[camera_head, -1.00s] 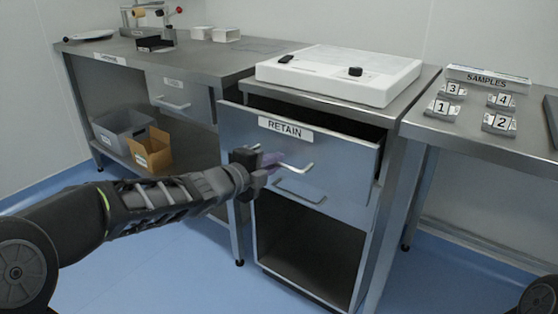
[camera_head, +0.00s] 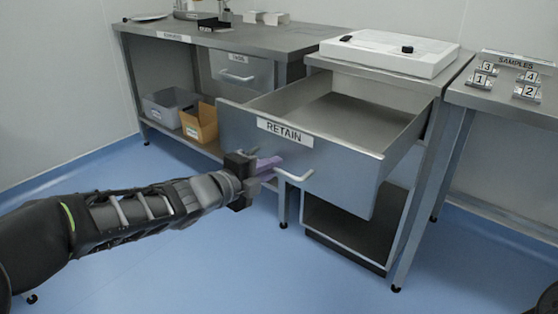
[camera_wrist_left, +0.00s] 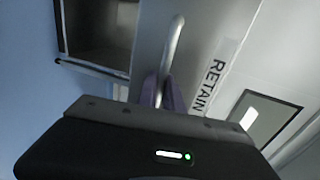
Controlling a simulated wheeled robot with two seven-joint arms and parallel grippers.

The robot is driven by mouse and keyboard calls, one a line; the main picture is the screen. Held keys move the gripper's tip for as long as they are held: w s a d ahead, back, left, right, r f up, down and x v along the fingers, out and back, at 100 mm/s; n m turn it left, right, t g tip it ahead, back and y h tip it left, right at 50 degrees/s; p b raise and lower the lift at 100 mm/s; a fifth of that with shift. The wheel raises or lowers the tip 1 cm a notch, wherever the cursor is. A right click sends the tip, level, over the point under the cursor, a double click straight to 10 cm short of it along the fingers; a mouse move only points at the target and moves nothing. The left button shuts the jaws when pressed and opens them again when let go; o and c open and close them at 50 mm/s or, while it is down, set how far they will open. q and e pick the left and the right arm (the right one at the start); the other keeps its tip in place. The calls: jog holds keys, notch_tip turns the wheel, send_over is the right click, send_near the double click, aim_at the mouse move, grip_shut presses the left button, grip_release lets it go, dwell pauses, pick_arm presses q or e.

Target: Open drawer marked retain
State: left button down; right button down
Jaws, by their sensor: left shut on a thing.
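The drawer marked RETAIN (camera_head: 330,160) is pulled well out of its cabinet, and its empty-looking inside shows from above. Its label (camera_head: 285,132) is on the upper left of the front. My left gripper (camera_head: 272,168) is shut on the left part of the drawer's bar handle (camera_head: 296,177). In the left wrist view, purple fingertips (camera_wrist_left: 158,92) close around the handle (camera_wrist_left: 173,45), with the RETAIN label (camera_wrist_left: 209,86) to the right. My right gripper is out of view.
A white flat device (camera_head: 390,52) sits on the cabinet top. A side table at right holds numbered sample blocks (camera_head: 528,90). At left, a bench has another drawer (camera_head: 240,72) and grey and orange bins (camera_head: 200,122) below. Blue floor (camera_head: 200,255) is clear before the drawer.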

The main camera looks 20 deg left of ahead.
pick_arm(q)
jog(key=shift+s+a, duration=0.2)
jog(key=shift+s, duration=0.35)
jog(key=c, duration=1.5)
grip_release()
jog(key=p+v, duration=0.3)
jog(key=v, duration=0.4)
jog(key=shift+s+a, duration=0.15)
jog(key=shift+s, duration=0.25)
